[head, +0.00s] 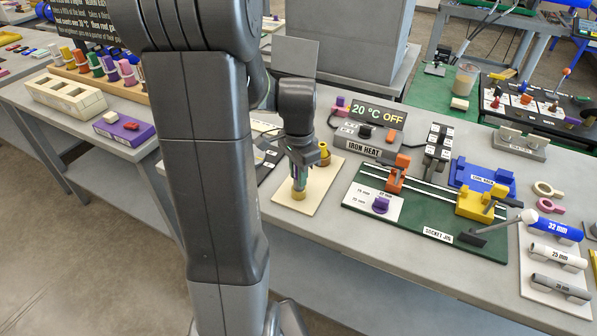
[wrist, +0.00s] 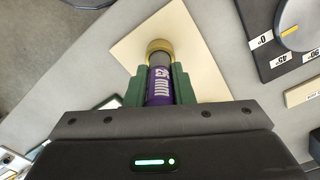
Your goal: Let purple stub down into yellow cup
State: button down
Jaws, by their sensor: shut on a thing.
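The purple stub (wrist: 160,92) has white lettering and a grey end section. It stands between the green fingers of my gripper (wrist: 160,72), which is shut on it. In the head view my gripper (head: 299,172) points down over the cream board. The yellow cup (wrist: 158,45) is at the far end of the stub in the wrist view. In the head view the yellow cup (head: 298,194) is directly below the fingertips, with the stub mostly hidden by the fingers. The grey end meets the cup's rim in the picture; I cannot tell how deep it sits.
The cream board (head: 310,202) lies on the grey bench. A second yellow piece (head: 323,154) stands on it behind my gripper. The green socket jig (head: 420,220) is to the right, and the iron heat box (head: 368,145) is behind. A dial plate (wrist: 285,45) is at the wrist view's upper right.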

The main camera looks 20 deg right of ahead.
jog(key=shift+f+b, duration=0.75)
jog(key=shift+f, duration=0.4)
jog(key=c, duration=1.2)
grip_release()
jog(key=shift+o, duration=0.2)
notch_tip(320, 180, up, 14)
jog(key=shift+f+p, duration=0.1)
jog(key=shift+p, duration=0.2)
notch_tip(320, 180, down, 14)
jog(key=shift+b, duration=0.3)
jog(key=shift+r, duration=0.35)
jog(key=shift+r, duration=0.1)
